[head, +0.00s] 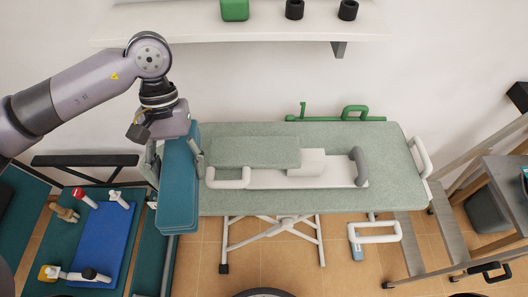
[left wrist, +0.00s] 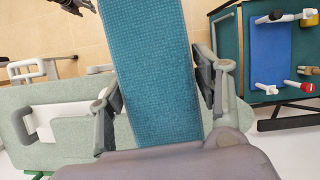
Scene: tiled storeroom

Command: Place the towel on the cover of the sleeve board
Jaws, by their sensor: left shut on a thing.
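The towel (head: 178,190) is a thick teal folded block. My left gripper (head: 174,165) is shut on it, with one finger on each side, and holds it at the left end of the ironing board (head: 370,140). The towel fills the middle of the left wrist view (left wrist: 160,75), between the two fingers (left wrist: 165,95). The sleeve board (head: 320,178) lies on the ironing board, to the right of the towel. Its grey-green cover (head: 255,152) is bare. The towel hides the ironing board's left end.
A teal table (head: 65,245) with a blue mat (head: 103,240) and several small tools stands at the left. A white shelf (head: 270,25) is on the wall above. A wooden stair frame and grey bin (head: 488,210) stand at the right.

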